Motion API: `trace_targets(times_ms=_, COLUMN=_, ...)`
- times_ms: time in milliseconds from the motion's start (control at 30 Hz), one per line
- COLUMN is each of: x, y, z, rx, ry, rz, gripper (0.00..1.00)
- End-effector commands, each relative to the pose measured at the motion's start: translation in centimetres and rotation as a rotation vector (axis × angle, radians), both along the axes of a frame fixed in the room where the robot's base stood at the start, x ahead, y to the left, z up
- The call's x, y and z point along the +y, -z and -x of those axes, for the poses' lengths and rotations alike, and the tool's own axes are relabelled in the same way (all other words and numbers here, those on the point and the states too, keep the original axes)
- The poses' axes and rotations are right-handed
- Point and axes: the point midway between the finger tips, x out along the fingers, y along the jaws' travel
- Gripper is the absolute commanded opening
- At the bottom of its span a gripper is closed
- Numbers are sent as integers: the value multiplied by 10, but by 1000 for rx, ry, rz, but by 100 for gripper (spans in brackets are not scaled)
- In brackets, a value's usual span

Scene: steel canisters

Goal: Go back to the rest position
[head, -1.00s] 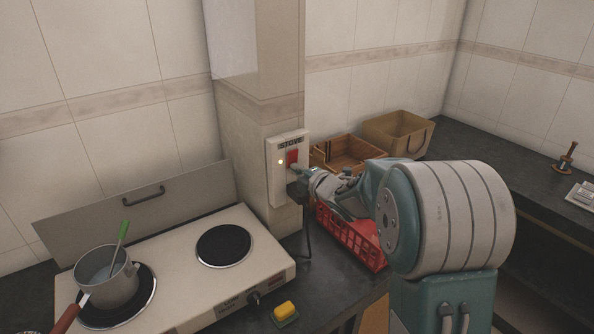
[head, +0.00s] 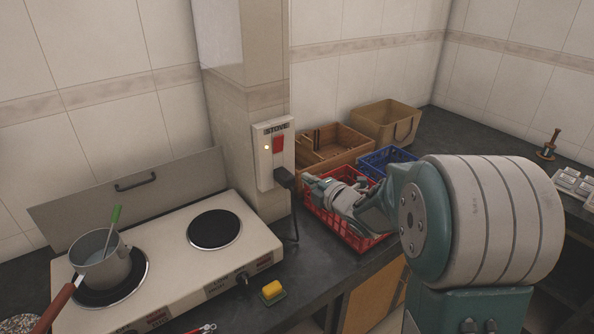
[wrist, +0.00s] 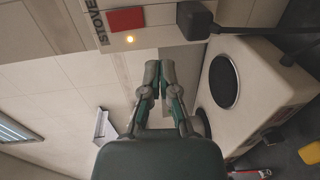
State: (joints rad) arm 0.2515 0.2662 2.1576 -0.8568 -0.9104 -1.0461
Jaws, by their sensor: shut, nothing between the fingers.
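My gripper (head: 310,182) is to the right of the stove switch box, in front of the red basket, and apart from the switch. In the wrist view my gripper (wrist: 159,80) is shut and empty, its two fingers close together. The stove switch (head: 278,143) is a red rocker on a white box labelled STOVE on the tiled pillar, with a small lit yellow lamp beside it. The red switch (wrist: 126,20) also shows in the wrist view, ahead of the fingers.
A two-plate stove (head: 225,262) carries a pot (head: 100,262) with a green-handled utensil. A red basket (head: 352,238), blue basket (head: 375,162), wooden box (head: 335,150) and tan bin (head: 385,122) stand on the right counter. A yellow sponge (head: 271,290) lies at the front. A black plug and cable hang below the switch.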

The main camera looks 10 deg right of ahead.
Motion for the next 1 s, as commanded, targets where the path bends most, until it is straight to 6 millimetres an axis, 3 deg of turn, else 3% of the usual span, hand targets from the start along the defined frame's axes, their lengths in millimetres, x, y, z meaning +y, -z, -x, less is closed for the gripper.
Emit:
trace_targets(times_ms=200, x=-7, y=2, z=19, rx=0, ry=1, rz=1, gripper=0)
trace_targets(times_ms=533, x=-7, y=2, z=20, rx=1, ry=1, rz=0, gripper=0)
trace_targets(times_ms=700, x=-12, y=-13, z=26, rx=63, ry=100, rz=-44, gripper=0)
trace_targets(times_ms=867, x=-24, y=-36, z=50, rx=204, ry=325, rz=-190, gripper=0)
trace_targets(times_ms=1000, x=-31, y=-48, z=85, rx=329, ry=522, rz=-364, gripper=0)
